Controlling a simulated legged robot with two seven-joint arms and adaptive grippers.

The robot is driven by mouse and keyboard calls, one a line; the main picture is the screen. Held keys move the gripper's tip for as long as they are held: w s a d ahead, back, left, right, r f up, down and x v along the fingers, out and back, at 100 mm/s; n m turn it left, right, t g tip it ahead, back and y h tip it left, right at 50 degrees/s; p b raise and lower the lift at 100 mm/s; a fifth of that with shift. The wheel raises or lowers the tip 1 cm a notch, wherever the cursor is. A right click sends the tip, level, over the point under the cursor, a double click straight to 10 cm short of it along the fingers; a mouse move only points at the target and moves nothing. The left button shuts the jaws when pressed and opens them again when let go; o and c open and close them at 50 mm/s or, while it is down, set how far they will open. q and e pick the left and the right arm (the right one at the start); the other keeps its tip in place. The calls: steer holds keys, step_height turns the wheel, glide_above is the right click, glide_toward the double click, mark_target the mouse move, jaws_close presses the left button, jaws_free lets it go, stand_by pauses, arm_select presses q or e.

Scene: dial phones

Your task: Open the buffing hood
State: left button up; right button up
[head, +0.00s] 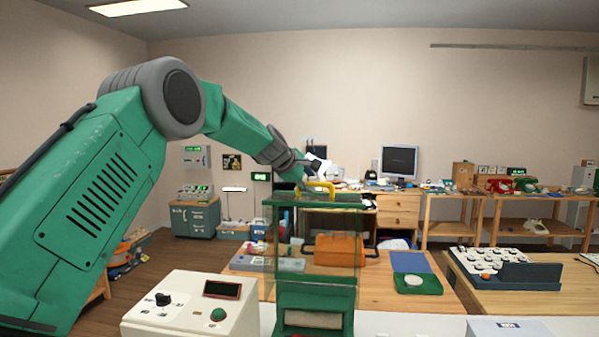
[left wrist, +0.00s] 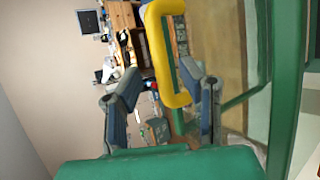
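The buffing hood (head: 316,201) is a green frame with see-through panels, standing in front of me at the middle of the head view. Its yellow handle (head: 321,186) is on the top edge, and the hood looks closed. In the left wrist view the handle (left wrist: 160,55) is large and close. My left gripper (head: 315,170) is just above the handle in the head view. In the left wrist view its two fingers (left wrist: 160,90) are apart, with part of the handle showing between them. I cannot tell whether they touch it. My right gripper is not in view.
A cream control box (head: 190,305) with a small display stands to the left of the hood. An orange case (head: 339,249) and a green-and-blue tray (head: 415,283) lie on the wooden table behind. A dark keypad unit (head: 530,276) is at the right.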

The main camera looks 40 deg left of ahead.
arm_select(q)
steer(key=v, duration=0.8)
steer(key=shift+d+r, duration=0.2)
steer(key=shift+d, duration=0.1)
steer(key=shift+s+d+r, duration=0.25)
steer(key=shift+s+r, duration=0.05)
steer(key=shift+s, duration=0.15)
steer(key=shift+a, duration=0.1)
steer(key=shift+a, duration=0.1)
steer(key=shift+a+f, duration=0.15)
steer(key=shift+a, duration=0.15)
steer(key=shift+d, duration=0.15)
